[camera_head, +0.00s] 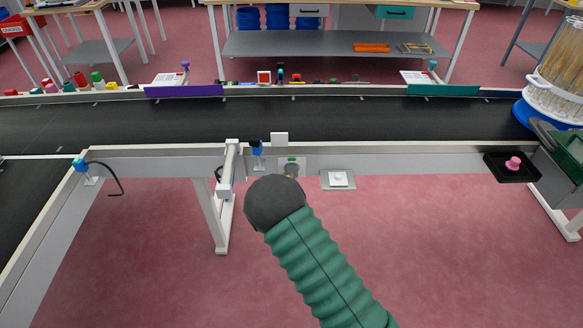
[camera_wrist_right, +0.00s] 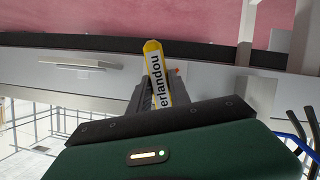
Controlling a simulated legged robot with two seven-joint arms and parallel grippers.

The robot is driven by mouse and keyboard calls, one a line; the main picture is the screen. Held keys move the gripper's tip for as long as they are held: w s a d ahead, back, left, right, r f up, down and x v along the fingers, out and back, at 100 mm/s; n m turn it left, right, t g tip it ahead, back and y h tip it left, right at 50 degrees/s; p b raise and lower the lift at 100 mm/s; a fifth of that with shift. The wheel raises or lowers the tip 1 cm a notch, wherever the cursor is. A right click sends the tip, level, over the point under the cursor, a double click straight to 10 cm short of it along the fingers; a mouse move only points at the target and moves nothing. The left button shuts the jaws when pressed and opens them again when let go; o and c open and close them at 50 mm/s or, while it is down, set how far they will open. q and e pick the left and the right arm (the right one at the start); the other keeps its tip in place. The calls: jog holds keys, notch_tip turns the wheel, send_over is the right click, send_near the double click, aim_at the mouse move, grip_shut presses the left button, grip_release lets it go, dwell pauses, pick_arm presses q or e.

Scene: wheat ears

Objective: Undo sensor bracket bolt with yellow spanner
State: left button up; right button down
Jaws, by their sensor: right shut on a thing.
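My right arm, with its green ribbed sleeve, reaches up from the lower right in the head view, and its dark rounded end hides the right gripper there. In the right wrist view, my right gripper (camera_wrist_right: 157,98) is shut on the yellow spanner (camera_wrist_right: 154,60), which has a white lettered handle. A blue sensor on a bracket (camera_head: 257,148) sits on the near conveyor rail. I cannot identify the bolt. My left gripper is not in view.
The black conveyor belt (camera_head: 330,118) crosses the view. A white post (camera_head: 229,168) stands left of my arm. A small plate (camera_head: 338,180) hangs on the frame to the right, with a black tray (camera_head: 511,166) farther right. The red floor in front is clear.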

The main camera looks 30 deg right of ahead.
jog(key=shift+r+n+p, duration=0.1)
jog(key=shift+n+p, duration=0.2)
jog(key=shift+p, duration=0.05)
jog(key=shift+n+h, duration=0.5)
jog(key=shift+n+g+h+p, duration=0.3)
jog(key=shift+n+h+p, duration=0.1)
jog(key=shift+n, duration=0.2)
jog(key=shift+s, duration=0.1)
